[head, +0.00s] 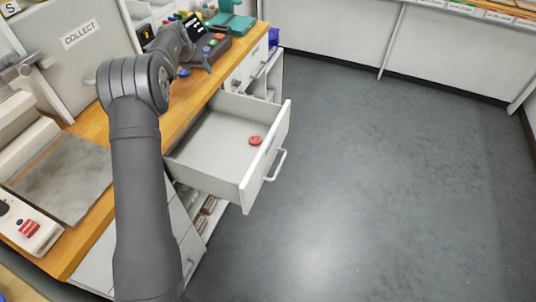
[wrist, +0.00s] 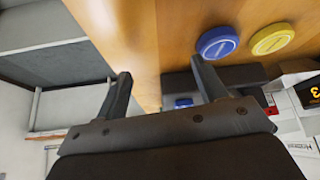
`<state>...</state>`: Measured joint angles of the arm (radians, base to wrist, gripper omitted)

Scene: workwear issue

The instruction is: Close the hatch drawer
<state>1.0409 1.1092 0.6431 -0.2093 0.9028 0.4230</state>
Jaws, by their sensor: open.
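The hatch drawer (head: 215,135) is pulled well out from under the wooden counter in the head view. Its light front panel (head: 265,160) carries a bar handle (head: 278,165) on the outer face. A red disc (head: 256,140) lies inside, near the front panel. My gripper (head: 207,66) is over the counter, beyond the drawer and well apart from its handle. In the wrist view my gripper's two fingers (wrist: 163,88) stand apart with nothing between them. I cannot make out the drawer clearly in the wrist view.
The wooden counter (head: 195,105) holds a dark device (head: 215,45) with coloured buttons near my gripper. A blue disc (wrist: 218,42) and a yellow disc (wrist: 272,38) show in the wrist view. Open shelves (head: 208,205) are below the drawer. The grey floor (head: 380,180) in front is clear.

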